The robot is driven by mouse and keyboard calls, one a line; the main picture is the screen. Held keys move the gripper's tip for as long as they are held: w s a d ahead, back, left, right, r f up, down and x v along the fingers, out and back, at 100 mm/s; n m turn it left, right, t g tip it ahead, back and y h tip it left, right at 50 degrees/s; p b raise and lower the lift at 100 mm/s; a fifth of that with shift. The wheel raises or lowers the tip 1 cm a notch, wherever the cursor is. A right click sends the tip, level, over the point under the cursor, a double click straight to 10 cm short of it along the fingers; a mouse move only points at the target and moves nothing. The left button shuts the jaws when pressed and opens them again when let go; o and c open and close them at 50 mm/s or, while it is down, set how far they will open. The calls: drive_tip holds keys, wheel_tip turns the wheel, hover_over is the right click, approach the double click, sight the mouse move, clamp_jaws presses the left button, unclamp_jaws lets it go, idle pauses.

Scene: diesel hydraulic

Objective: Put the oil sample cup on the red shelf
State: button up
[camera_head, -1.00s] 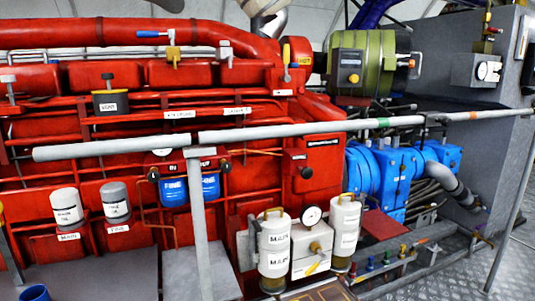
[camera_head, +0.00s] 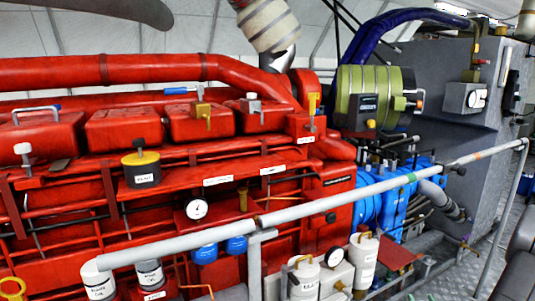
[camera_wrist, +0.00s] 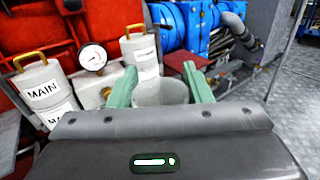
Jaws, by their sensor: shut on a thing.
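In the wrist view, my gripper (camera_wrist: 161,86) has its two green fingers on either side of a pale grey cup (camera_wrist: 161,93). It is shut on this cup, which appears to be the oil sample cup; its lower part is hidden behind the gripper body. A small flat red plate (camera_wrist: 183,62), which looks like the red shelf, lies beyond the cup. The red plate also shows in the head view (camera_head: 396,257), low on the right beside the blue pump parts. I cannot make out my gripper or the cup in the head view.
A long grey handrail (camera_head: 330,203) crosses in front of the red engine (camera_head: 95,215). White MAIN canisters (camera_wrist: 45,90) and a gauge (camera_wrist: 93,57) stand left of the gripper. Blue pump parts (camera_wrist: 172,30) are behind. Open metal floor (camera_wrist: 290,95) lies to the right.

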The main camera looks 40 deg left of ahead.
wheel_tip(320, 180, up, 7)
drive_tip(key=p, duration=0.5)
drive_tip(key=s+a+r+n+g+y, duration=0.2)
drive_tip(key=s+a+r, duration=0.3)
drive_tip(key=a+r, duration=0.3)
drive_tip(key=s+a+r+n+g+y, duration=0.2)
drive_tip(key=s+a+r, duration=0.4)
drive_tip(key=r, duration=0.9)
drive_tip(key=s+a+r+n+g+y, duration=0.2)
drive_tip(key=s+a+r, duration=0.3)
drive_tip(key=a+r, duration=0.6)
drive_tip(key=shift+s+a+r+n+g+y+b, duration=0.2)
drive_tip(key=shift+a+n+g+y+b, duration=0.15)
drive_tip(key=shift+a+g+y, duration=0.35)
